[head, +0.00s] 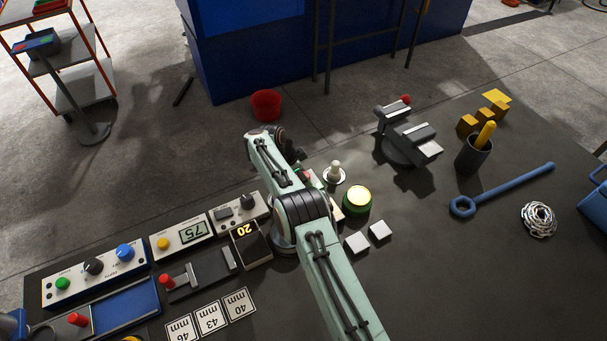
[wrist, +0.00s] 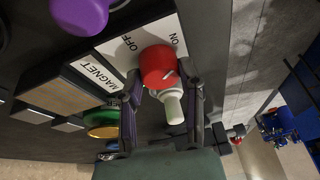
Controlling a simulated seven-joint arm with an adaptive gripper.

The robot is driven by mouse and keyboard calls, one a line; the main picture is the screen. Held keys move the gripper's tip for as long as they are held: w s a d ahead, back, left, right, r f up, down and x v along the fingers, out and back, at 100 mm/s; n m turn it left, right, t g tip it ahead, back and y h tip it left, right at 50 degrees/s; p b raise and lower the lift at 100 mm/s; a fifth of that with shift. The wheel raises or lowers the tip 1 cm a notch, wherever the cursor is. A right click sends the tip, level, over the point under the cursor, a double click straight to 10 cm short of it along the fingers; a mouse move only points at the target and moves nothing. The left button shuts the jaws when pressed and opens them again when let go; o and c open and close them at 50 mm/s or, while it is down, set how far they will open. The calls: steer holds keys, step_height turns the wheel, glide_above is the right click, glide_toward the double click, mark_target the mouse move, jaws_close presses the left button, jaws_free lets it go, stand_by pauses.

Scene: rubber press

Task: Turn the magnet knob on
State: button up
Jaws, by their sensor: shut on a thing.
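The magnet knob (wrist: 158,66) is red and round, with a light pointer mark on its face. It sits on a white panel (wrist: 112,52) printed MAGNET, OFF and ON. In the wrist view OFF is at its upper left and ON at its upper right; the mark points to neither label clearly. My gripper (wrist: 161,80) has a finger on each side of the knob and is shut on it. In the head view my arm covers most of the gripper, the knob and the panel.
A white peg-like piece (head: 335,172), a green cylinder with a yellow top (head: 356,202) and grey blocks (head: 357,243) stand close to the right of my arm. A purple knob (wrist: 78,14) is near the panel.

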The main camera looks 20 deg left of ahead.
steer(key=shift+f, duration=0.1)
steer(key=o, duration=1.2)
steer(key=shift+c, duration=0.2)
steer(key=v, duration=1.2)
